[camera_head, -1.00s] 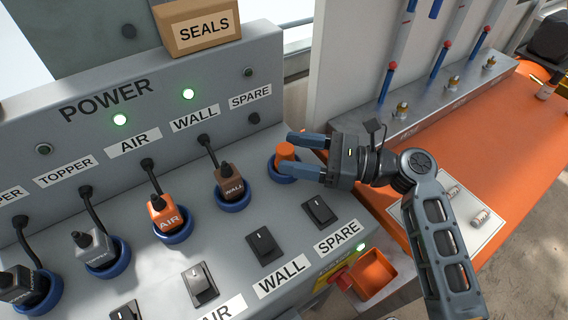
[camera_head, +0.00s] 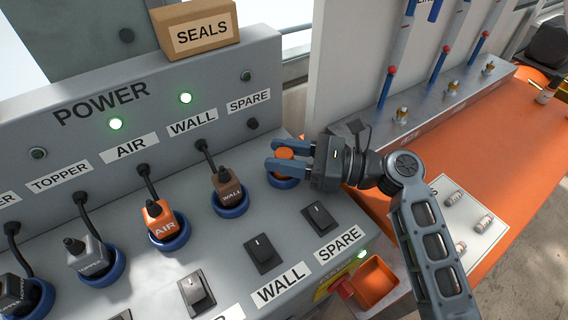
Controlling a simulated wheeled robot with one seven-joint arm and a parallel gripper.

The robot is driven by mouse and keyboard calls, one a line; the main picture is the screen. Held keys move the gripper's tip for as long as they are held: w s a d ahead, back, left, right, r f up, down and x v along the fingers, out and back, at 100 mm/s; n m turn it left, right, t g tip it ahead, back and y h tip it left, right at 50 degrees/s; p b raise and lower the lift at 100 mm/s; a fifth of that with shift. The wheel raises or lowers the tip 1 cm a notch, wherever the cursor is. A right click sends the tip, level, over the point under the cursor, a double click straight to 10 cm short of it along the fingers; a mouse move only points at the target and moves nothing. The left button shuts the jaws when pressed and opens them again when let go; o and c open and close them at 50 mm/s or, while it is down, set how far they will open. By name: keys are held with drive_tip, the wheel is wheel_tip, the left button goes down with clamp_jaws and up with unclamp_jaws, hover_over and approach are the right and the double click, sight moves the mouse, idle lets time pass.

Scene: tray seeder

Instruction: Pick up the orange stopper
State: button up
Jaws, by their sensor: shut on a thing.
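The orange stopper (camera_head: 285,153) is a short round plug in the blue ring socket (camera_head: 283,181) at the right end of the socket row, below the SPARE label. My gripper (camera_head: 281,156) reaches in from the right. Its two blue fingers are shut on the stopper, one on the far side and one on the near side. The fingers hide part of the stopper and the socket. I cannot tell whether the stopper is still seated in the socket or slightly above it.
Left of my gripper, the WALL plug (camera_head: 227,188) and the orange AIR plug (camera_head: 160,222) sit in blue sockets with cables. Black switches (camera_head: 319,216) lie in front. An orange bin (camera_head: 373,283) hangs at the panel's right end. The orange table (camera_head: 490,140) lies right.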

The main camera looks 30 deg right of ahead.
sight(284, 152)
drive_tip(key=shift+c, duration=0.4)
drive_tip(key=shift+r, duration=0.65)
wheel_tip(284, 152, up, 2)
drive_tip(key=shift+r, duration=0.25)
drive_tip(key=s+d+r, duration=0.7)
drive_tip(key=d, duration=0.2)
drive_tip(key=shift+s+p, duration=0.25)
drive_tip(key=shift+p, duration=0.1)
